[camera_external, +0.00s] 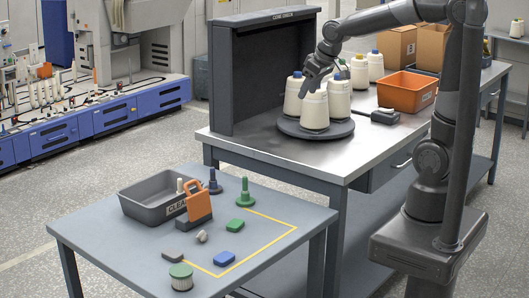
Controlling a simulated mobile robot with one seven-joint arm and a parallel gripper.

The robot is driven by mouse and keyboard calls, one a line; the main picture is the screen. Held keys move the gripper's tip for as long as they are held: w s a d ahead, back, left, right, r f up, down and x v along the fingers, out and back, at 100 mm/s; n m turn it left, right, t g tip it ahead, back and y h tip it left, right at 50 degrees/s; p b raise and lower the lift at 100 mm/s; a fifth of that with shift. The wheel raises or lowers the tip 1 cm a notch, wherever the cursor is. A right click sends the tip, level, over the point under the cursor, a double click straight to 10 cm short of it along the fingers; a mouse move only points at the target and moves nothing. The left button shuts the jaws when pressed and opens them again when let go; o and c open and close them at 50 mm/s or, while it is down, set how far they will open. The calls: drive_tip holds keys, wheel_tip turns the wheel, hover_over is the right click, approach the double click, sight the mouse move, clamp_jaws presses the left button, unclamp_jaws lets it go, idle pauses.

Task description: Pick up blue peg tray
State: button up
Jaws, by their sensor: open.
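I see no tray that is plainly a blue peg tray. A small blue block (224,258) lies flat near the front of the low grey table. A dark blue peg-shaped piece (214,184) stands upright at that table's back edge. My gripper (305,93) is small and dark in this view. It is open, pointing down among the white bobbins (314,110) on the dark round turntable (288,126), far from the low table. Whether it touches a bobbin I cannot tell.
The low table (110,237) also holds a grey bin (140,205), an orange-handled piece (199,205), a green peg (245,195) and small blocks. A dark panel (225,85) stands behind the turntable. An orange bin (407,92) sits to its right.

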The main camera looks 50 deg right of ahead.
drive_tip(key=w+a+f+n, duration=0.1)
drive_tip(key=w+a+f, duration=0.1)
drive_tip(key=w+f, duration=0.35)
drive_tip(key=w+a+f, duration=0.2)
drive_tip(key=w+a, duration=0.1)
drive_tip(key=w, duration=0.5)
drive_tip(key=g, duration=0.1)
hover_over(214, 180)
drive_tip(key=d, duration=0.1)
drive_tip(key=shift+n+y, duration=0.4)
drive_tip(key=f, duration=1.3)
drive_tip(key=s+f, duration=0.1)
drive_tip(key=f, duration=0.6)
drive_tip(key=shift+d+f, duration=0.1)
drive_tip(key=shift+f, duration=0.25)
drive_tip(key=shift+x, duration=2.6)
drive_tip(key=shift+s, duration=0.1)
drive_tip(key=shift+c, duration=0.2)
drive_tip(key=c, duration=1)
